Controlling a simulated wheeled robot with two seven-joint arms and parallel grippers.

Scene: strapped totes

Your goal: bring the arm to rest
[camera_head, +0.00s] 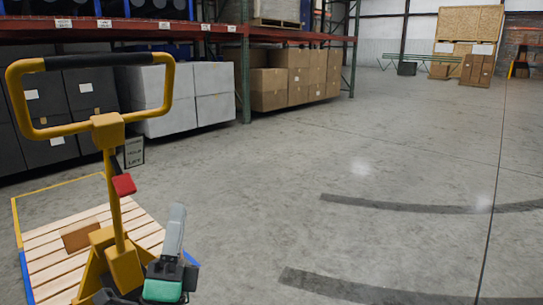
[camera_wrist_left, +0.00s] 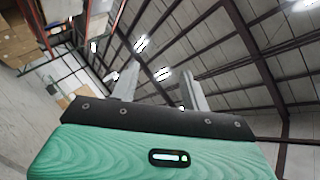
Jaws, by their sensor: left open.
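My left gripper (camera_head: 176,222) is at the bottom of the head view, with its fingers pointing up. The left wrist view shows the two grey fingers of my left gripper (camera_wrist_left: 159,80) apart, with nothing between them. Beyond them are the roof beams and lamps. In the head view the gripper is just right of a yellow pallet truck (camera_head: 113,195) with a tall loop handle. I cannot tell how far apart the two are. My right gripper is in neither view.
A wooden pallet (camera_head: 50,247) with a small brown block lies at the lower left. A rack (camera_head: 245,80) with dark, white and brown boxes (camera_head: 270,90) stands behind the truck. The concrete floor (camera_head: 390,160) to the right is clear. A large wooden crate (camera_head: 468,25) stands far back.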

